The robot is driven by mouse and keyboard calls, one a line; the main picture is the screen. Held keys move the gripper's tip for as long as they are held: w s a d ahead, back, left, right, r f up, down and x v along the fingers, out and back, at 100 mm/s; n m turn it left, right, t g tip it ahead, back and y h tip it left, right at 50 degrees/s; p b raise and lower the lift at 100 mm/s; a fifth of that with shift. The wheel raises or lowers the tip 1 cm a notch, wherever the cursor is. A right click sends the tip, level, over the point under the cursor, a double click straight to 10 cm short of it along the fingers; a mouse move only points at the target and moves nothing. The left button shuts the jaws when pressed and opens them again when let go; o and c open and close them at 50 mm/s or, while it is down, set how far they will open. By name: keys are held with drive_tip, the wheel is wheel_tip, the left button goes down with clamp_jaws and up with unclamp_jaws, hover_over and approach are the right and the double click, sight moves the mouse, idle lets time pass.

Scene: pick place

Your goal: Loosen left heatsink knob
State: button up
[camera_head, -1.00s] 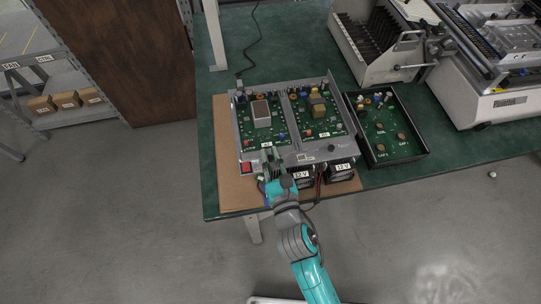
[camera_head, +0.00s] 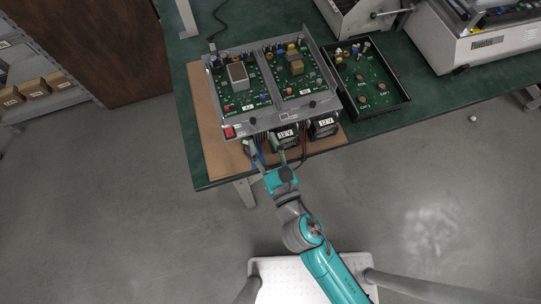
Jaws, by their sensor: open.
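A grey metal chassis (camera_head: 283,117) holds two green circuit boards on the bench. On its front panel, a small dark left knob (camera_head: 253,121) shows right of a red switch (camera_head: 229,132). A similar right knob (camera_head: 312,104) sits farther along the panel. My gripper (camera_head: 266,149) is open and empty, in front of and below the panel's left part. Its fingers are spread apart and look clear of the left knob. How far they are from the panel is hard to tell. Whether the left knob is loose cannot be seen.
Two black 12 V units (camera_head: 323,128) and several wires sit below the panel, close to my gripper. A brown board (camera_head: 212,150) lies under the chassis on the green bench (camera_head: 186,105). A black tray (camera_head: 391,108) with another circuit board stands at right. Floor in front is clear.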

drive_tip(key=shift+v, duration=2.1)
